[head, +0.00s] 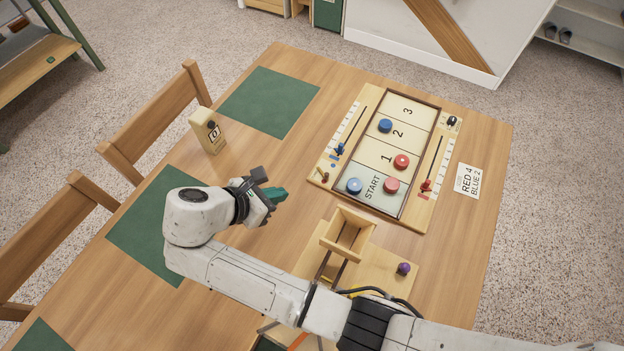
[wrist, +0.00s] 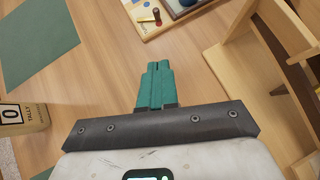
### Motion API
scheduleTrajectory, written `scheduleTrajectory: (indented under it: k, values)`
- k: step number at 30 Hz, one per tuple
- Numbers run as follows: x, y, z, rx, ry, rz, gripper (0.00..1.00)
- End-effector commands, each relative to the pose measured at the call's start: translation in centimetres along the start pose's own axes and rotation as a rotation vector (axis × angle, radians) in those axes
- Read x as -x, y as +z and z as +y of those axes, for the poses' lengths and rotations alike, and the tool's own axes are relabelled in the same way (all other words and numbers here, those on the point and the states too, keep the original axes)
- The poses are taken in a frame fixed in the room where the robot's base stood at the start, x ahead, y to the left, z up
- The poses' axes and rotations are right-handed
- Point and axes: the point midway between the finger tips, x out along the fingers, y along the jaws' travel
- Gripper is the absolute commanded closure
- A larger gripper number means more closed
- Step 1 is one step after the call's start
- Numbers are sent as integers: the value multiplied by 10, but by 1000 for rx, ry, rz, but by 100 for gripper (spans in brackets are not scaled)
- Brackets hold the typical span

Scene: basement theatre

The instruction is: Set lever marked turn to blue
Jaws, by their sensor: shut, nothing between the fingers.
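A small lever (head: 324,176) with a dark knob sits at the near left corner of the game board (head: 330,160), close to coloured marks. It also shows at the top of the wrist view (wrist: 156,14), with a blue patch beside it. I cannot read its marking or tell for sure which colour it points to. My gripper (head: 275,194) has green fingers and is shut and empty. It hangs over the table to the left of the lever, apart from it. In the wrist view the closed fingers (wrist: 157,85) point up towards the board corner.
A wooden box stand (head: 347,232) with a purple ball (head: 403,268) stands right of my gripper. A tally block (head: 207,131) stands at left. The board holds blue and red pucks, a blue slider (head: 340,149) and a red slider (head: 426,186). Bare table lies between gripper and board.

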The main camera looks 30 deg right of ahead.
Motion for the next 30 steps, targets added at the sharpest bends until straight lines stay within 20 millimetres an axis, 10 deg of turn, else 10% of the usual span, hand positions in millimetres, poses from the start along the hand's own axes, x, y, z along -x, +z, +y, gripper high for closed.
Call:
scheduleTrajectory:
  k: [19, 30]
  values:
    - [-101, 0, -1, 0, -5, -1, 100]
    - [-128, 27, -1, 0, -1, 0, 100]
